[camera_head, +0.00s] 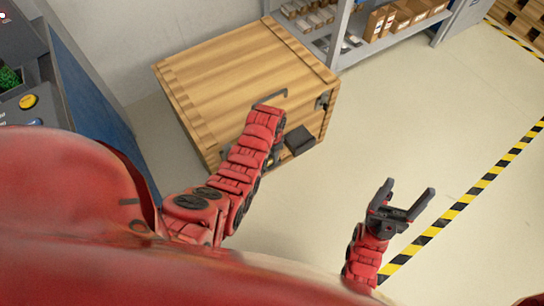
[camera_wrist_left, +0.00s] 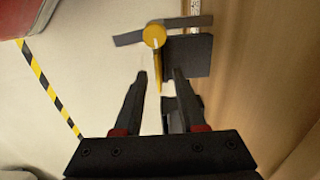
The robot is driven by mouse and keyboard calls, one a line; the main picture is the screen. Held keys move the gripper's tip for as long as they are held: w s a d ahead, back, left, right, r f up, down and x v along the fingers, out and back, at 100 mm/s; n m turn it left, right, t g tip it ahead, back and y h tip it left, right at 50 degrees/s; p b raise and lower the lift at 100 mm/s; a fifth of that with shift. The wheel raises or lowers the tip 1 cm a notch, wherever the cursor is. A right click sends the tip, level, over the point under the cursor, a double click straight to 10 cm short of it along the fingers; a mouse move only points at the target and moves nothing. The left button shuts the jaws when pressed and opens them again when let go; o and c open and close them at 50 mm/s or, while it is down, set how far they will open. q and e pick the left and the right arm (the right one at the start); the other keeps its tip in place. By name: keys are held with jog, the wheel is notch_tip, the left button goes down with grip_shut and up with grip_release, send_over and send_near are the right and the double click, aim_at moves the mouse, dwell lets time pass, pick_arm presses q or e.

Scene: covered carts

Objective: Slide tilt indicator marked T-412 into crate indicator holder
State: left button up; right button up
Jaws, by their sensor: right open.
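The wooden crate (camera_head: 235,75) stands on the floor by the wall. A dark box-like part (camera_head: 300,141) shows at its front side in the head view; I cannot tell whether it is the holder. My left arm reaches in front of the crate, and its fingers are hard to make out there. In the left wrist view my left gripper (camera_wrist_left: 160,74) is open, its fingers apart. A yellow round part with a thin yellow strip (camera_wrist_left: 154,37) shows ahead, the strip between the fingers. The T-412 marking is not readable. My right gripper (camera_head: 409,187) is open and empty above the floor.
A dark plate (camera_wrist_left: 190,57) and a grey bar (camera_wrist_left: 135,38) lie ahead in the left wrist view, beside the wood. A shelf with boxes (camera_head: 375,22) stands behind the crate. A yellow-black floor stripe (camera_head: 470,195) runs at right; the floor between is clear.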

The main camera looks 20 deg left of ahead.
pick_arm(q)
notch_tip(320, 180, up, 14)
jog(key=p, duration=0.2)
jog(key=shift+f, duration=0.25)
